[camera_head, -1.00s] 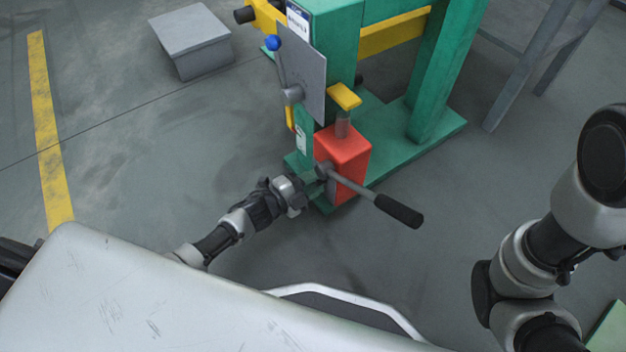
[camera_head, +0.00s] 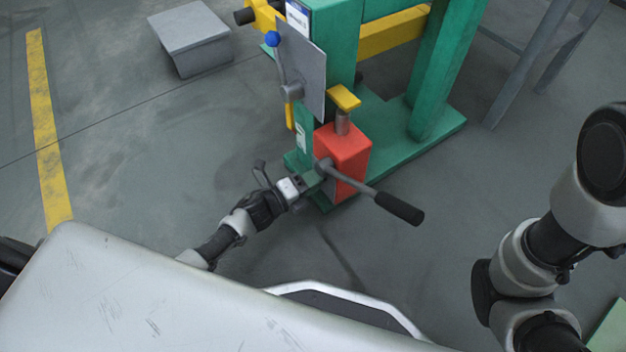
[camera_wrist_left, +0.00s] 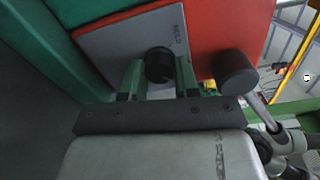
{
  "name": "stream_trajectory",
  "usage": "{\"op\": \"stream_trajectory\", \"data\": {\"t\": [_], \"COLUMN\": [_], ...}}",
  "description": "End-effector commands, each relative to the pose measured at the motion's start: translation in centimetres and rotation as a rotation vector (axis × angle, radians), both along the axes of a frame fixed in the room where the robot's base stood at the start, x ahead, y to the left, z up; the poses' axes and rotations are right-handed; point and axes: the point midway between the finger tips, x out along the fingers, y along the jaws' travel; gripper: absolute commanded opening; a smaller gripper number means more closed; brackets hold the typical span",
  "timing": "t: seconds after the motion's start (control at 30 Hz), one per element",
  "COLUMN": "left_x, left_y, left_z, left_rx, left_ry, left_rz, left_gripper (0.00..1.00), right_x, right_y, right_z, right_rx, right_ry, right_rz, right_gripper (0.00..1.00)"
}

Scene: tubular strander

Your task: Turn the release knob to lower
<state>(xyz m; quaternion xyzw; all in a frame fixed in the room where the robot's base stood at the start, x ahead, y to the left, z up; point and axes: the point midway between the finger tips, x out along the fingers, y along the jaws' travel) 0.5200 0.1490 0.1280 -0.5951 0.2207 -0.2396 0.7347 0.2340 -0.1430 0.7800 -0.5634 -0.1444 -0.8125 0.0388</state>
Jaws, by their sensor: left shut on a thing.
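The release knob (camera_wrist_left: 160,66) is a small round black knob on a grey plate (camera_wrist_left: 112,44) on the side of the red jack body (camera_wrist_left: 225,28). Lettering on the plate, seen sideways, seems to read "HOLD". My left gripper (camera_wrist_left: 159,76) has its two green fingers on either side of the knob and is shut on it. In the head view the left gripper (camera_head: 310,182) is at the lower left side of the red jack (camera_head: 345,150), and the knob is hidden there. My right arm shows at the right, but its gripper is out of view.
The jack's lever with a black grip (camera_head: 399,208) sticks out toward the lower right, close to my left gripper. The jack's yellow top (camera_head: 344,97) is above it. A green frame (camera_head: 436,80) stands behind. A blue-knobbed lever (camera_head: 272,40) is higher up.

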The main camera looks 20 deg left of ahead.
Motion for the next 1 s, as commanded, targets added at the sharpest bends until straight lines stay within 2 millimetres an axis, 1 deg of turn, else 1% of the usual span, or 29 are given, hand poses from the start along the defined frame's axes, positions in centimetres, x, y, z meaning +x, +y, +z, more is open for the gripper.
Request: {"op": "stream_trajectory", "data": {"t": [0.47,0.5,0.67,0.9,1.0], "left_x": [-0.1,-0.1,-0.07,-0.05,-0.4], "left_y": [-0.03,-0.03,-0.02,0.01,0.3], "left_z": [-0.13,-0.13,-0.1,-0.03,0.08], "left_rx": [0.015,0.015,0.013,0.012,0.013], "left_ry": [-0.007,-0.007,-0.008,-0.008,-0.006], "left_rz": [-0.001,-0.001,0.0,0.0,0.001], "left_gripper": [0.07,0.32,0.56,0.56,0.56], "right_x": [-0.01,-0.02,-0.02,-0.02,-0.02], "right_y": [0.0,0.0,0.0,-0.01,-0.01], "right_z": [-0.04,-0.04,-0.04,-0.01,0.34], "right_rx": [0.0,0.0,0.0,0.0,0.0], "right_ry": [0.0,0.0,0.0,0.0,0.0], "right_rz": [0.0,0.0,0.0,0.0,0.0], "right_gripper": [0.56,0.56,0.56,0.56,0.56]}}
